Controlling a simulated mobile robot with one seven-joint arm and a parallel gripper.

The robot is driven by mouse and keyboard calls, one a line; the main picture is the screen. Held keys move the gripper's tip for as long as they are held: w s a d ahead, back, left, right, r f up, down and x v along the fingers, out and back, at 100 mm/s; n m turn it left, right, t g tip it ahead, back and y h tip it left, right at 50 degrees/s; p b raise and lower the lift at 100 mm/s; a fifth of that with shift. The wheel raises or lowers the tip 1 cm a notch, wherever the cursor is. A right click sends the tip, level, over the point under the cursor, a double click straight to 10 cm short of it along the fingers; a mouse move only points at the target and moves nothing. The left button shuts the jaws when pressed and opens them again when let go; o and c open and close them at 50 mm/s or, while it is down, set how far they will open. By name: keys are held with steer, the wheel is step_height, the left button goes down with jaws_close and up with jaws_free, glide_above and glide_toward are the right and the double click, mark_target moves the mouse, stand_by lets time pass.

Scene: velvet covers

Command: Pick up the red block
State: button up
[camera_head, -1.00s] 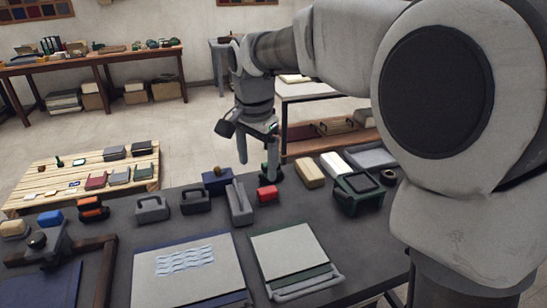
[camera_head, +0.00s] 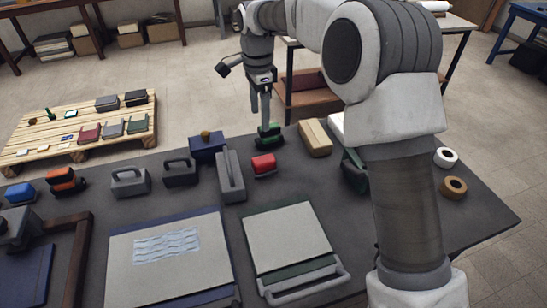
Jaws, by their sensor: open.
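The red block (camera_head: 264,165) lies on the dark grey table (camera_head: 190,195), right of a tall grey handled tool and in front of a small green thing. My gripper (camera_head: 266,118) hangs pointing down from my arm, just behind the red block and over the green thing (camera_head: 269,136). Its fingers are open and the red block is not between them. Whether a fingertip touches the green thing I cannot tell.
A grey handled tool (camera_head: 230,176) stands close left of the red block. A blue box (camera_head: 207,148) is behind it, and a tan block (camera_head: 315,138) is to the right. A book-like board (camera_head: 288,238) lies in front. My arm hides part of the table's right side.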

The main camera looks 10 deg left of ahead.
steer(key=w, duration=0.1)
steer(key=b, duration=0.2)
glide_toward(264, 159)
steer(key=f, duration=0.5)
steer(key=shift+w+a+f, duration=0.15)
steer(key=shift+a+f, duration=0.05)
steer(key=shift+a, duration=0.05)
steer(key=shift+d+f+b, duration=0.2)
steer(key=shift+f+b, duration=0.2)
steer(key=shift+f, duration=2.25)
jaws_close()
